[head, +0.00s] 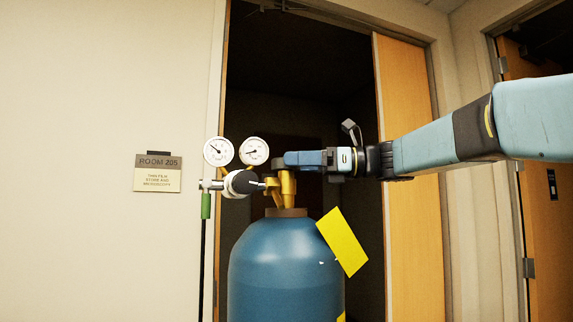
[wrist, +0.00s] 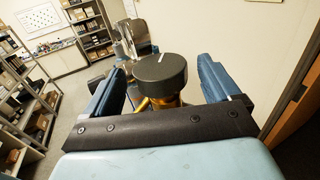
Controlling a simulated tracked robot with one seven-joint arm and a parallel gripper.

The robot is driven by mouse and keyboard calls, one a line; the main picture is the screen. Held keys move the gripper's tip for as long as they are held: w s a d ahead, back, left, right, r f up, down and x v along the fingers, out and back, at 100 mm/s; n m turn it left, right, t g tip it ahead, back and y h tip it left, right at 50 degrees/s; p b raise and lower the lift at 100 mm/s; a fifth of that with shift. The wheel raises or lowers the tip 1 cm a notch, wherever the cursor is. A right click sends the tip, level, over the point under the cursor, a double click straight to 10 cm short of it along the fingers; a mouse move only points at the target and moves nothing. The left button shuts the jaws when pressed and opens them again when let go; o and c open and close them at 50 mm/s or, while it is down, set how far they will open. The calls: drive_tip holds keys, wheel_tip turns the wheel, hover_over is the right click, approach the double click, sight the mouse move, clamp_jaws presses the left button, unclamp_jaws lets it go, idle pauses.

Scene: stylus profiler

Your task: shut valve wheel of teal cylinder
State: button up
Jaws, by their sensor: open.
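The teal cylinder (head: 285,265) stands upright in front of a doorway, with a brass valve (head: 287,187) on its neck. In the wrist view the valve wheel (wrist: 160,72) is a dark round knob with a small white mark on top. My gripper (head: 297,158) reaches in level from the right at valve height, and its finger hides the wheel in the head view. In the wrist view my gripper (wrist: 162,82) is open, one blue finger on each side of the wheel. A gap shows at the right finger; contact at the left is unclear.
A regulator (head: 240,183) with two round gauges (head: 254,151) sits left of the valve, with a hose hanging below. A yellow tag (head: 342,241) hangs on the cylinder's right shoulder. A wooden door (head: 410,230) stands behind. Shelves (wrist: 30,105) line the room's left in the wrist view.

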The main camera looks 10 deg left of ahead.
drive_tip(key=w+d, duration=0.1)
drive_tip(key=d, duration=1)
drive_tip(key=shift+w, duration=0.3)
drive_tip(key=shift+f, duration=0.1)
